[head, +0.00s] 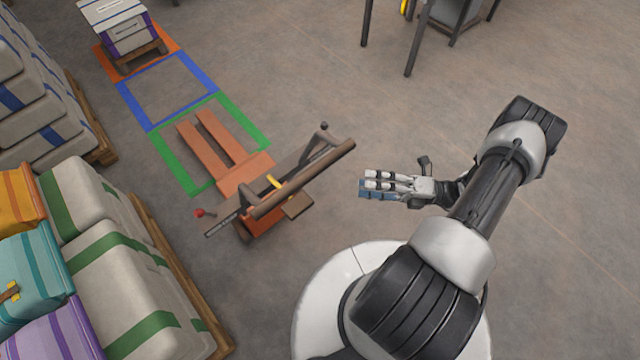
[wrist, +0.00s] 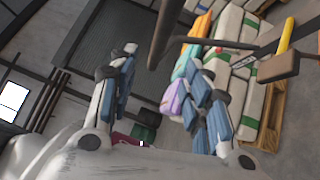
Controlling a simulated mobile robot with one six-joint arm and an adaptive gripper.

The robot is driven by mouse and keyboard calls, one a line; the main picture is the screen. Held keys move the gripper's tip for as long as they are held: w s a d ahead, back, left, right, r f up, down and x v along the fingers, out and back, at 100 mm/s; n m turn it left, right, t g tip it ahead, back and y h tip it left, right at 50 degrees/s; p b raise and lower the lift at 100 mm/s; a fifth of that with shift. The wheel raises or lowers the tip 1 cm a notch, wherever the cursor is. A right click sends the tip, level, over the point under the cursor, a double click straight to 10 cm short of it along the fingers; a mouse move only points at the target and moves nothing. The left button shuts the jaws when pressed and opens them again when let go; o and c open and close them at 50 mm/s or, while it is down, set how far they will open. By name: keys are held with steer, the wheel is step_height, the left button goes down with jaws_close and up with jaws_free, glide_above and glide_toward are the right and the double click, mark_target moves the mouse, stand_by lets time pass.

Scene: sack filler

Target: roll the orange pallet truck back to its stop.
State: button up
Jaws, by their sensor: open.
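The orange pallet truck (head: 245,178) stands left of centre in the head view. Its two forks lie inside a green floor outline (head: 190,190). Its brown handle bar (head: 305,178) slants up to the right, toward my gripper. My gripper (head: 366,187) is open and empty, just right of the handle bar's end, with a gap between them in the picture. In the wrist view my open fingers (wrist: 163,75) show apart, with dark bars, probably the truck's handle (wrist: 165,30), beyond them. I cannot pick out the stop.
Pallets with stacked sacks (head: 150,285) line the left side. A blue floor outline (head: 168,90) and an orange one (head: 112,72) lie beyond the green; a loaded pallet (head: 128,35) stands in the orange. A legged frame (head: 414,45) stands at the top. Floor at right is clear.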

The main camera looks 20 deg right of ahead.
mark_target(306, 176)
steer(key=x, duration=1.7)
steer(key=shift+w, duration=0.2)
steer(key=shift+d, duration=0.1)
jaws_close()
